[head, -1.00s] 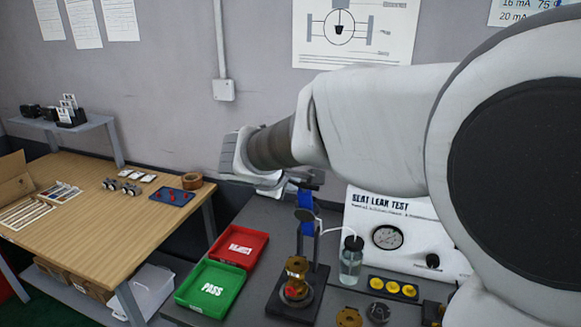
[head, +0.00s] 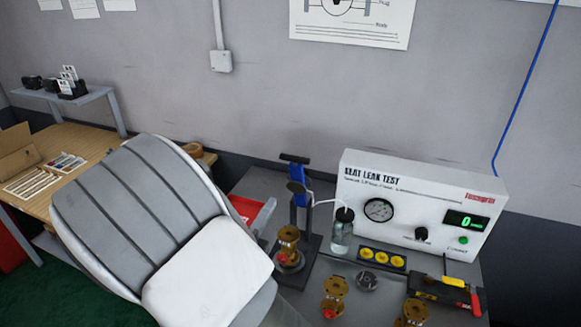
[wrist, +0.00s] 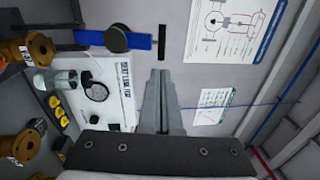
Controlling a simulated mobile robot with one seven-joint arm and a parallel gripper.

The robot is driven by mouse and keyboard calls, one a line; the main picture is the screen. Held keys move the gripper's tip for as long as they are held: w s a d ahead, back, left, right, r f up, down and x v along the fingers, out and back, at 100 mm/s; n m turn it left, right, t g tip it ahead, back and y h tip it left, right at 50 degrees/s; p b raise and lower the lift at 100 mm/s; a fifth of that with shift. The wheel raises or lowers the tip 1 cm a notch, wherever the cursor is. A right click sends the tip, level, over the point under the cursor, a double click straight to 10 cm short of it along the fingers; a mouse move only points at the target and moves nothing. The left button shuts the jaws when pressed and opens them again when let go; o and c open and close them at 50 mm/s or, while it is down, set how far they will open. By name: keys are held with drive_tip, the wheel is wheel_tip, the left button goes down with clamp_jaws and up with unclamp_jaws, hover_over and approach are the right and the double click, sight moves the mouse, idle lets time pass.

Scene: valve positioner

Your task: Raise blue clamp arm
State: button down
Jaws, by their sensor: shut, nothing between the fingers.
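The blue clamp arm (head: 301,185) stands raised along the post of the dark clamp stand (head: 313,245), with a black bar handle (head: 294,158) at its top and a dark disc (head: 296,187) at its side. A brass valve body (head: 288,240) sits on the stand's base below it. In the wrist view, turned sideways, the blue clamp arm (wrist: 141,42) shows at upper left with the disc (wrist: 116,39) and bar (wrist: 162,42). My gripper (wrist: 161,74) is shut and empty, apart from the bar in that picture. The head view does not show the fingers.
The white seat leak tester (head: 415,205) stands right of the clamp stand, with a clear bottle (head: 341,235) between them. Yellow caps (head: 382,258) and brass parts (head: 334,295) lie in front. A red tray (head: 247,210) is partly hidden behind my arm.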

drive_tip(key=p, duration=0.2)
approach(294, 158)
drive_tip(key=shift+n, duration=0.4)
drive_tip(key=x, duration=0.6)
drive_tip(key=shift+w+d+f, duration=0.2)
drive_tip(key=shift+w+f, duration=0.1)
drive_tip(key=shift+f, duration=0.05)
drive_tip(key=shift+w+d+r+p, duration=0.25)
drive_tip(key=shift+w+p, duration=0.15)
drive_tip(key=shift+w, duration=0.1)
drive_tip(key=shift+w+d+r+p, duration=0.15)
drive_tip(key=shift+w+r+p, duration=0.1)
drive_tip(key=shift+w+p, duration=0.25)
